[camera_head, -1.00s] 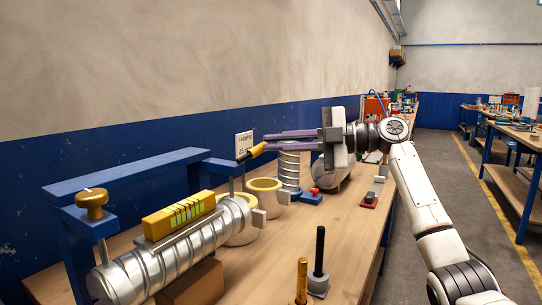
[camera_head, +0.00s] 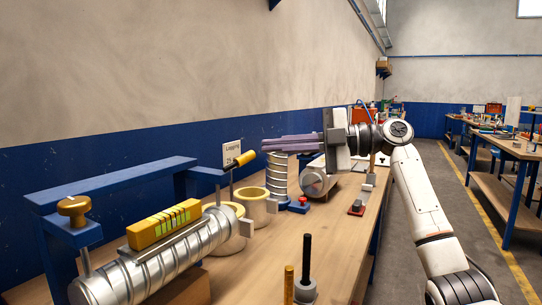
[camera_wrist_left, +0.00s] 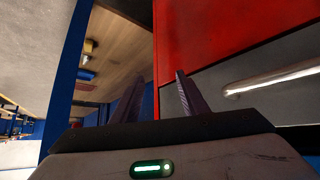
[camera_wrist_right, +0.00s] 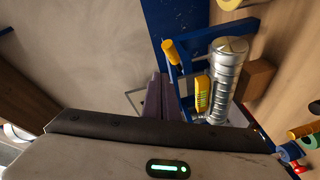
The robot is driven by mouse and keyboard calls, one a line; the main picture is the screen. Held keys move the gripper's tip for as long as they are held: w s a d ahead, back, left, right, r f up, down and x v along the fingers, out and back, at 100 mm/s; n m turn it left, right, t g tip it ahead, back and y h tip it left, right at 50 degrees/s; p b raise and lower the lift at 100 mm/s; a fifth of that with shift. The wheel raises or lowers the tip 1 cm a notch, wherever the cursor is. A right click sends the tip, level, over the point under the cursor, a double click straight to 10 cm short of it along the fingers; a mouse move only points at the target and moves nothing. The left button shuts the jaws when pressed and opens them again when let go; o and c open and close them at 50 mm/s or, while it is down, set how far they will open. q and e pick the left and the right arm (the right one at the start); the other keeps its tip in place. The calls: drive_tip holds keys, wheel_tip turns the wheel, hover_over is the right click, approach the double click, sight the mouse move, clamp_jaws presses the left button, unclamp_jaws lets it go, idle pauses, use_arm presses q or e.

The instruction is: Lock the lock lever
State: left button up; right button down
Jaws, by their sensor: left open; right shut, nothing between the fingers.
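The lever with a yellow grip (camera_head: 245,158) stands at the far end of the blue frame (camera_head: 120,180), its grip slanting up to the right. It also shows in the right wrist view (camera_wrist_right: 170,50), beyond the fingers. I take it as the lock lever. My right gripper (camera_head: 264,146) is shut and empty, its purple fingers just right of the grip in the head view; no contact is clear. My left gripper (camera_wrist_left: 158,85) is open and empty near a red cabinet (camera_wrist_left: 215,45), outside the head view.
A silver spiral duct (camera_head: 165,262) with a yellow block (camera_head: 165,224) on top lies beside the frame. A brass knob (camera_head: 74,208) tops the near post. Yellow rings (camera_head: 252,208), an upright duct piece (camera_head: 276,180) and a black rod (camera_head: 306,255) stand on the bench.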

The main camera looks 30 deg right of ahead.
drive_tip(key=d+r, duration=0.1)
drive_tip(key=d, duration=0.8)
drive_tip(key=shift+d, duration=0.3)
drive_tip(key=shift+s, duration=0.1)
